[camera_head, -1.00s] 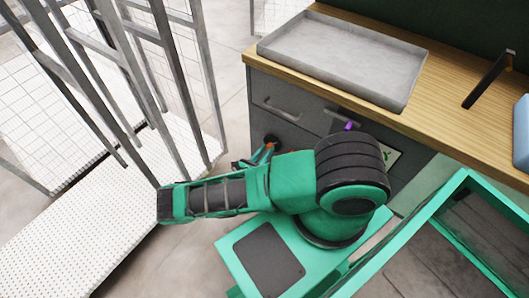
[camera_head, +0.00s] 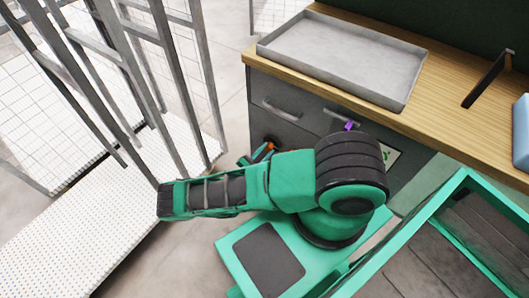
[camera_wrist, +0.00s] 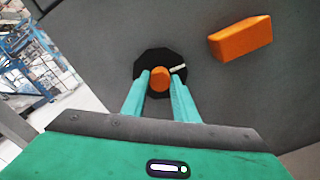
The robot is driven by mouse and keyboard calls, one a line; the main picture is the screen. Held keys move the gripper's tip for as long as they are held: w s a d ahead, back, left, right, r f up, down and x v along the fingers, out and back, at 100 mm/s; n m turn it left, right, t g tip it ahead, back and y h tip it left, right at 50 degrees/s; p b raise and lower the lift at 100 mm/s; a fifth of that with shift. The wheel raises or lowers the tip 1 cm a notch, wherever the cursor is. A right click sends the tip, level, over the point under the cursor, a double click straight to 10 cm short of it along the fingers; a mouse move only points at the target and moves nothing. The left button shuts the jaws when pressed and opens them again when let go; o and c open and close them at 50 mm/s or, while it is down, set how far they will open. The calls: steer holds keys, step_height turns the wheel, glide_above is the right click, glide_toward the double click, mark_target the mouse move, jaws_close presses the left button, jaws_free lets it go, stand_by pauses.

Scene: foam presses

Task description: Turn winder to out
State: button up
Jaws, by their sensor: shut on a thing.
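The winder (camera_wrist: 148,60) is a dark, many-sided disc with an orange round hub, set on a grey panel in the wrist view. A short white mark shows on the disc, right of the hub. My gripper (camera_wrist: 160,77) has its two teal fingers on either side of the hub and is shut on it. The fingers hide the lower part of the disc. In the head view my gripper (camera_head: 252,157) is at the front of the grey cabinet, and my arm hides much of the contact.
An orange block (camera_wrist: 240,40) sticks out of the panel to the upper right of the winder. The grey cabinet (camera_head: 292,128) has bar handles, and a shallow grey tray (camera_head: 345,55) lies on its wooden top. Grey frames (camera_head: 165,75) and a white perforated platform (camera_head: 70,235) stand left.

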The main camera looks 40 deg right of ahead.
steer(key=m, duration=0.4)
steer(key=shift+f+m, duration=0.15)
steer(key=shift+m, duration=0.15)
steer(key=m, duration=0.4)
steer(key=shift+s+m, duration=0.1)
steer(key=shift+m, duration=0.2)
steer(key=m, duration=0.4)
steer(key=shift+f+m, duration=0.15)
steer(key=shift+m, duration=0.15)
steer(key=m, duration=1.3)
steer(key=shift+f+m, duration=0.1)
steer(key=shift+m, duration=0.2)
steer(key=m, duration=0.4)
steer(key=shift+m, duration=2.1)
